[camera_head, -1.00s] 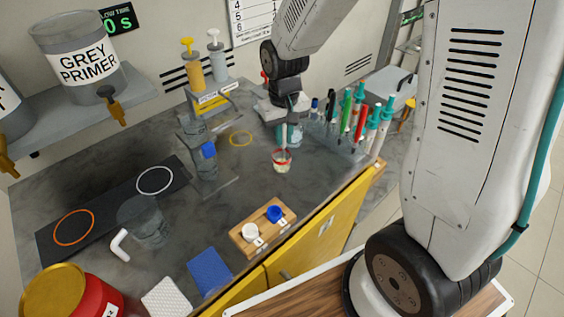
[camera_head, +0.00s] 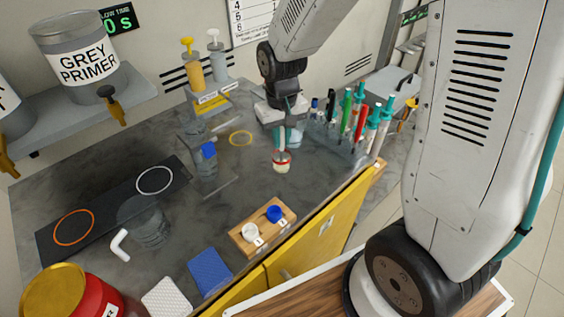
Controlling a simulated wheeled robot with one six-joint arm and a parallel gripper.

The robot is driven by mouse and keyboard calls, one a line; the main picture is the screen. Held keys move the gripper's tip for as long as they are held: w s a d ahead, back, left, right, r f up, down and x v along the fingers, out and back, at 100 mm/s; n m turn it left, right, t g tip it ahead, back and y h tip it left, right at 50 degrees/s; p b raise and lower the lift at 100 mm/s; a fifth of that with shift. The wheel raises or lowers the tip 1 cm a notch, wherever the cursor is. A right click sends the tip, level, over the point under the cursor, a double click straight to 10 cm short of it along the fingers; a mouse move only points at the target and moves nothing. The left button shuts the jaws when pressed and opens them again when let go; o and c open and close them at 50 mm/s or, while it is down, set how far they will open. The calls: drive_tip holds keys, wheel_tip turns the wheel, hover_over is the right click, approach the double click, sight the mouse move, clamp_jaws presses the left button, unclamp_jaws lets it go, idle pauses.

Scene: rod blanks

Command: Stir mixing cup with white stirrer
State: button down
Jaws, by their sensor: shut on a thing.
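Only a short pale length of the stirrer shows between the jaws and the cup. Its lower end is at or inside the cup's mouth; its tip is hidden.
A rack with several coloured pens and stirrers (camera_head: 345,125) stands close right of my gripper.

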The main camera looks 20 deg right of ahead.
drive_tip(key=shift+r, duration=2.85)
drive_tip(key=shift+r, duration=2.5)
